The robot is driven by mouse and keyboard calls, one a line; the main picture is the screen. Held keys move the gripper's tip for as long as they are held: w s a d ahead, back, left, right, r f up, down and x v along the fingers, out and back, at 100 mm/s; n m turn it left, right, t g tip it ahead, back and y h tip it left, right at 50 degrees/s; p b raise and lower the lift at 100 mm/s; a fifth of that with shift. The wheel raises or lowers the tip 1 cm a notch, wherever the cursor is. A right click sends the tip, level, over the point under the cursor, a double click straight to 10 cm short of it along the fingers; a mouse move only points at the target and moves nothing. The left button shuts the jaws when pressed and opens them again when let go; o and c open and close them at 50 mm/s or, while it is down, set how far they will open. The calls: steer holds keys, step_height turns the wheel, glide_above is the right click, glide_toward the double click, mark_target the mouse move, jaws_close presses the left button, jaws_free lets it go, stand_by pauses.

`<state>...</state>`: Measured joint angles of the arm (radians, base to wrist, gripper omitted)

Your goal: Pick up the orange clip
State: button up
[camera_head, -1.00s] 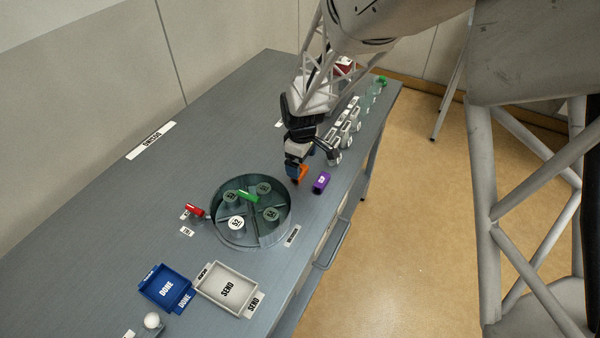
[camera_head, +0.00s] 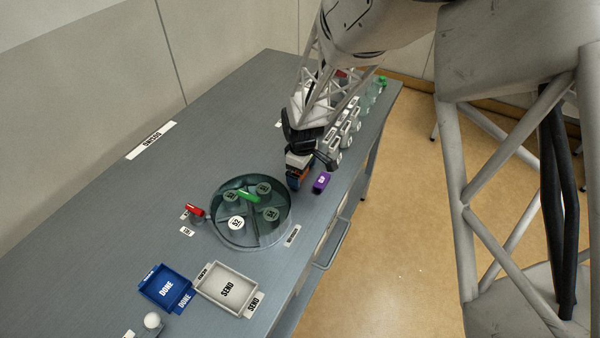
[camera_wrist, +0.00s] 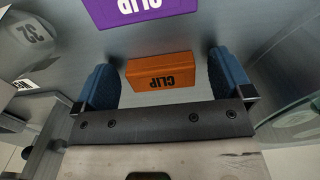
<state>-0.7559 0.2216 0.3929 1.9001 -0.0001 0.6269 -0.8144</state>
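The orange clip (camera_wrist: 162,72), marked CLIP, lies on the table between the two blue fingers of my gripper (camera_wrist: 161,84) in the wrist view. The fingers are spread apart, with a gap showing on each side of the clip. In the head view my gripper (camera_head: 297,180) is low at the table, just left of the purple clip, and only a little of the orange clip (camera_head: 298,173) shows behind the fingers.
A purple clip (camera_head: 322,182) lies close by, and also shows in the wrist view (camera_wrist: 125,9). A round divided tray (camera_head: 226,238) with cylinders stands close to the left. White numbered items (camera_head: 345,133) stand in a row behind. Blue (camera_head: 150,281) and white (camera_head: 208,287) trays sit at the front.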

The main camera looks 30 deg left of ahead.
steer(key=c, duration=1)
steer(key=shift+o, duration=0.2)
steer(key=shift+r, duration=0.7)
steer(key=shift+s+d+r, duration=0.15)
steer(key=shift+r, duration=0.45)
steer(key=shift+s+d+r, duration=0.1)
steer(key=shift+s+r, duration=0.05)
steer(key=shift+r, duration=0.4)
steer(key=s+d, duration=0.6)
steer(key=s, duration=0.1)
steer(key=s+d+r, duration=0.1)
steer(key=s+d, duration=0.3)
steer(key=shift+s+d+r, duration=0.1)
